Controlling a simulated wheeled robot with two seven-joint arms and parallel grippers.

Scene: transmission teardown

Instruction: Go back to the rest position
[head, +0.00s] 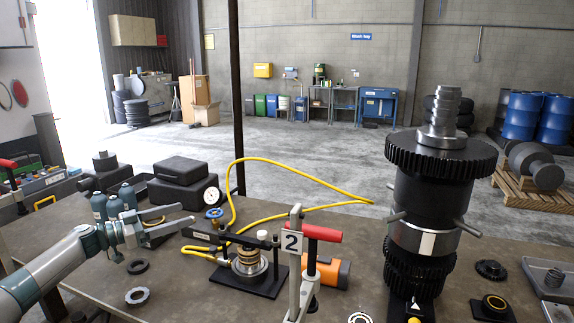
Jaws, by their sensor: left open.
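My left gripper (184,217) reaches in from the left over the workbench (205,291). Its two fingers are apart and nothing shows between them. It is just left of a black fixture (263,282) that holds a small metal and brass part (250,262). My right gripper is not in view. A tall transmission gear stack (434,205) stands upright at the right of the bench, with a stepped shaft on top.
A clamp post with a red handle (322,233) and a "2" tag stands mid-bench. A yellow hose (300,170) loops behind it. Grey-blue bottles (128,196) and black cases (183,170) are beyond my left arm. Loose rings (137,296) lie near its forearm.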

